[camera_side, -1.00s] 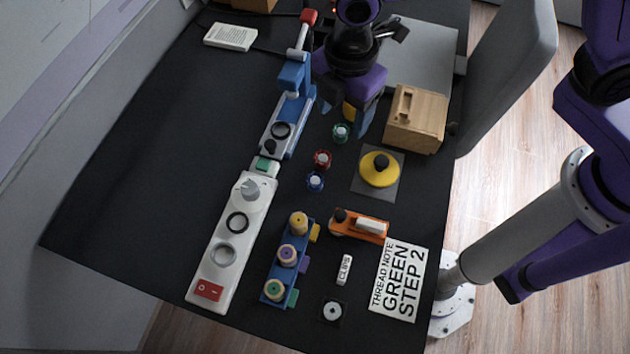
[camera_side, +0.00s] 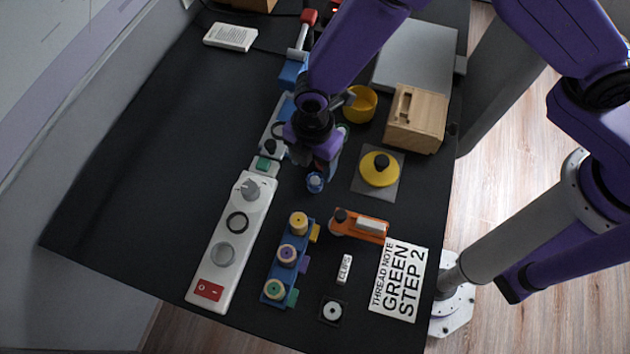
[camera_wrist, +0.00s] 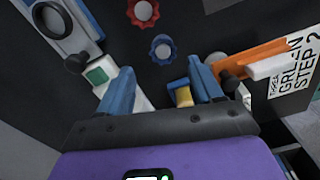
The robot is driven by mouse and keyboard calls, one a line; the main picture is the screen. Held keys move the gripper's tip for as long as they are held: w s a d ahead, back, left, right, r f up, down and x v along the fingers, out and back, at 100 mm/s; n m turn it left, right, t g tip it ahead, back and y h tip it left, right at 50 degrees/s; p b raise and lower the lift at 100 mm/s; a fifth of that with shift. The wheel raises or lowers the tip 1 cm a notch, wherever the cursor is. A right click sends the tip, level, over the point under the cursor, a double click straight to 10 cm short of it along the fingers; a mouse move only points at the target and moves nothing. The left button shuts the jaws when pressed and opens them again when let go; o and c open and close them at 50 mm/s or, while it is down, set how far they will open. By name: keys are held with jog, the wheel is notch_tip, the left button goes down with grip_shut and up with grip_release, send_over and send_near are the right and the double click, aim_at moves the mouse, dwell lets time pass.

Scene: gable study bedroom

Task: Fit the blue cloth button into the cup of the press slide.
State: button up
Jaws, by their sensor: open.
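The blue cloth button (camera_side: 315,182), a scalloped blue disc with a pale centre, lies on the dark desk. It also shows in the wrist view (camera_wrist: 162,49), just beyond and between my fingertips. My gripper (camera_side: 320,165) is open and empty, close above the button at its far side; its two blue fingers (camera_wrist: 162,80) show apart in the wrist view. The blue and white press (camera_side: 292,75) with a red-knobbed lever stands farther back. A black ring, apparently the slide's cup (camera_wrist: 53,20), shows on its front part; my gripper partly covers it in the side view.
A red button (camera_wrist: 142,12) lies beyond the blue one. A white switch panel (camera_side: 225,250), a spool rack (camera_side: 275,275), an orange tool (camera_side: 358,226), a yellow-topped piece (camera_side: 379,169) and a wooden box (camera_side: 415,120) surround it. The left desk area is clear.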

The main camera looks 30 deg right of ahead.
aim_at(315, 181)
jog(key=shift+s+d+f, duration=0.1)
jog(key=shift+f, duration=1.55)
jog(key=shift+s+d+f, duration=0.1)
jog(key=shift+f, duration=1.55)
jog(key=c, duration=1.1)
